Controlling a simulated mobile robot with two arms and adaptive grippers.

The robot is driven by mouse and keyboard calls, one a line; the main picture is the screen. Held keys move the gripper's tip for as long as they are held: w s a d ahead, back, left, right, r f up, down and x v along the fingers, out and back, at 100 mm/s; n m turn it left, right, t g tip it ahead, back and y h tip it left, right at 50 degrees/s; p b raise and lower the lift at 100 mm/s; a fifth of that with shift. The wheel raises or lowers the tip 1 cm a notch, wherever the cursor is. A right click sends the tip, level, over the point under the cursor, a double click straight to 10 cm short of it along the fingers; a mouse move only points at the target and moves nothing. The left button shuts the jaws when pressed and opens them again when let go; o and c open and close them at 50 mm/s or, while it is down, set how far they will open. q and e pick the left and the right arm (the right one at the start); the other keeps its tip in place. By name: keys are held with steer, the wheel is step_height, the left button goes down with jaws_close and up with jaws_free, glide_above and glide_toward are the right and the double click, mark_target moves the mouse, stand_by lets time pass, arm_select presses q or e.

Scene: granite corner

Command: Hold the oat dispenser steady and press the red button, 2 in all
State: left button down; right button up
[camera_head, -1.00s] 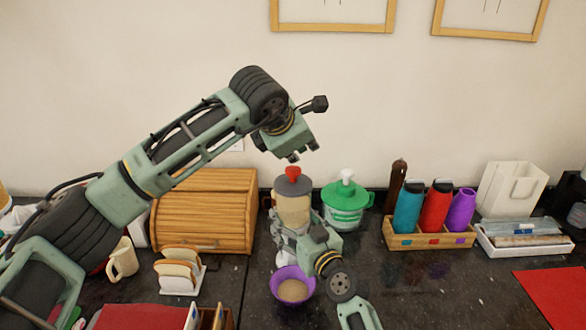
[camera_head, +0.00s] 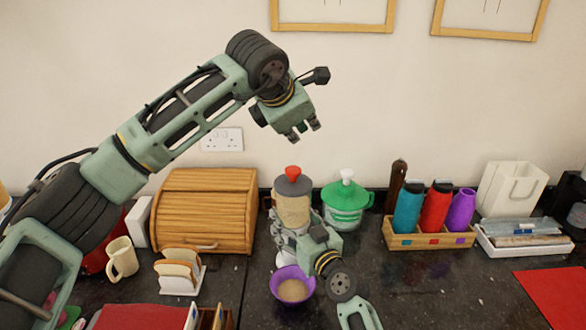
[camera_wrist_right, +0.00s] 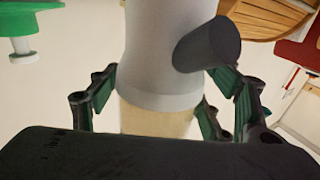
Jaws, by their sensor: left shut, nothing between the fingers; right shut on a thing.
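The oat dispenser (camera_head: 293,207) stands upright on the counter, with a clear body of oats, a grey lid and a red button (camera_head: 292,171) on top. My right gripper (camera_head: 291,240) is shut around its lower body. In the right wrist view the dispenser (camera_wrist_right: 165,50) fills the middle, with my right gripper's fingers (camera_wrist_right: 165,100) on both sides of it. My left gripper (camera_head: 304,131) is shut and empty, in the air above the red button and slightly right of it, clear of it. A purple bowl (camera_head: 293,291) holding oats is in front of the dispenser.
A green-lidded container (camera_head: 346,208) stands close on the right of the dispenser. A wooden bread box (camera_head: 203,212) is on its left. A wooden tray (camera_head: 430,240) with bottles is further right. A toast rack (camera_head: 180,288) and cream mug (camera_head: 122,258) are at the left.

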steer(key=o, duration=1.9)
steer(key=shift+o, duration=0.2)
